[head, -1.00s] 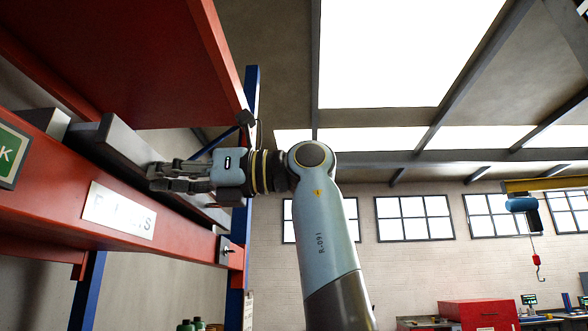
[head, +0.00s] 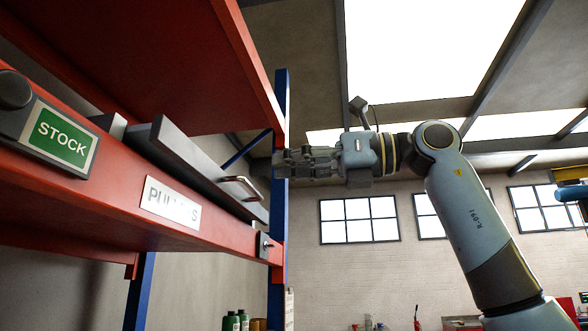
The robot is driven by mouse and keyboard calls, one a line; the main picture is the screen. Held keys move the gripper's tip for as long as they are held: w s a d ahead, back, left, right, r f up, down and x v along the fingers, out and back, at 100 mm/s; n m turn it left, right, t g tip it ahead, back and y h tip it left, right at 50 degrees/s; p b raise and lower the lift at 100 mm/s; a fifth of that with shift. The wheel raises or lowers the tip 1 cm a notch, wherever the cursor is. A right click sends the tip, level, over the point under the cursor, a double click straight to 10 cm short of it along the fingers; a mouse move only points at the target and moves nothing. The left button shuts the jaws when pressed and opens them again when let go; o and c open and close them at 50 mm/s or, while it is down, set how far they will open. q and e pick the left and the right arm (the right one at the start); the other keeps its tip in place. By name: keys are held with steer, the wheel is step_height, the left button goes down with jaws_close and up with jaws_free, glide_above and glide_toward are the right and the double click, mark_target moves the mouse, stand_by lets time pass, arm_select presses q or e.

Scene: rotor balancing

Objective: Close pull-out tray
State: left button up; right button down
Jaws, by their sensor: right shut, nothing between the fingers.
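The grey pull-out tray (head: 190,160) lies on the red shelf at the left of the head view. Its front carries a bent metal handle (head: 241,186). Whether the tray sits fully in or stands a little out cannot be told from this low angle. My right gripper (head: 280,163) is shut and empty, its fingers pointing left. In the picture it is just right of the handle and a little above it, with a visible gap between them. My left gripper is not in view.
The red shelf beam (head: 110,195) bears a green STOCK sign (head: 62,138), a white label (head: 171,206) and a small latch (head: 263,246). A blue post (head: 280,230) stands behind the fingertips. Another red shelf (head: 150,60) hangs above the tray. Open room lies to the right.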

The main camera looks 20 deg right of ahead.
steer(key=n, duration=1.8)
glide_toward(208, 174)
steer(key=p+x, duration=0.5)
steer(key=x, duration=0.2)
steer(key=shift+r+p, duration=0.1)
steer(key=shift+p, duration=0.2)
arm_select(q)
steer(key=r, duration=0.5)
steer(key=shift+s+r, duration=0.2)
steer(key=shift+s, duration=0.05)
arm_select(e)
steer(key=shift+w+a, duration=0.1)
steer(key=shift+w, duration=0.05)
